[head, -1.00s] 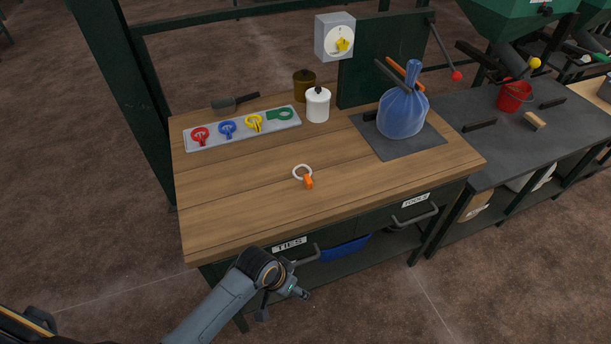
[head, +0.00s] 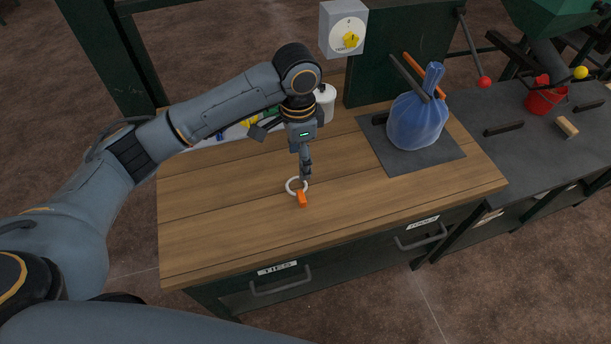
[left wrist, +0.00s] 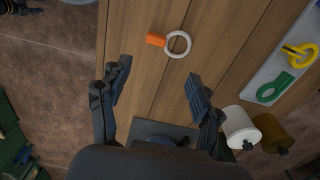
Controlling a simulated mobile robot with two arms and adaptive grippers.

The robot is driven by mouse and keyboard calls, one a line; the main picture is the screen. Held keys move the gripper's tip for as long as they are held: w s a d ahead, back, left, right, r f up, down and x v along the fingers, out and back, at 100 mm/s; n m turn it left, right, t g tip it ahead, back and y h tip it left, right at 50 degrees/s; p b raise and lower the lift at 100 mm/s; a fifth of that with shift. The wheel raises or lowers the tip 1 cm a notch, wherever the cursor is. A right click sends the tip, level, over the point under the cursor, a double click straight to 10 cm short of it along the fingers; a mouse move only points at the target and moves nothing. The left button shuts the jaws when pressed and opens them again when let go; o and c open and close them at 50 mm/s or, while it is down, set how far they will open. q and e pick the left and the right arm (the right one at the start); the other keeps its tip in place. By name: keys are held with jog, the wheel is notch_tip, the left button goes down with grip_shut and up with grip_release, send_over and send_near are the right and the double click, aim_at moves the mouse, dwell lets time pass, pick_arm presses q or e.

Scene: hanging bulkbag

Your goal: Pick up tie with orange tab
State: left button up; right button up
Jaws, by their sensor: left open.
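The tie with the orange tab (head: 302,199) is a white ring with an orange tab, lying flat on the wooden bench top. My left gripper (head: 283,156) is above the bench with its fingers spread, empty. One finger points down close to the tie's ring in the head view. In the left wrist view the tie (left wrist: 178,43) lies beyond the fingertips of the open left gripper (left wrist: 159,69), with the tab to the left of the ring. The gripper does not appear to hold the tie.
A blue bag (head: 415,122) stands on a dark mat at the bench's right. A white jar (head: 326,103) and a brown jar (left wrist: 272,131) stand at the back. A tray (left wrist: 284,66) of coloured ties is partly behind my arm. The bench front is clear.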

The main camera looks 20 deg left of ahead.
pick_arm(q)
jog(key=s+f, duration=0.2)
send_over(299, 196)
notch_tip(299, 196, down, 4)
notch_tip(299, 196, down, 3)
jog(key=shift+s+f+p, duration=0.15)
jog(key=shift+f+p, duration=0.05)
jog(key=shift+p, duration=0.6)
notch_tip(299, 196, down, 2)
jog(key=shift+f, duration=0.6)
jog(key=shift+c, duration=0.2)
jog(key=c, duration=0.7)
jog(key=shift+c, duration=0.7)
pick_arm(e)
jog(key=s, duration=0.1)
jog(key=s+r, duration=0.2)
jog(key=shift+s, duration=0.4)
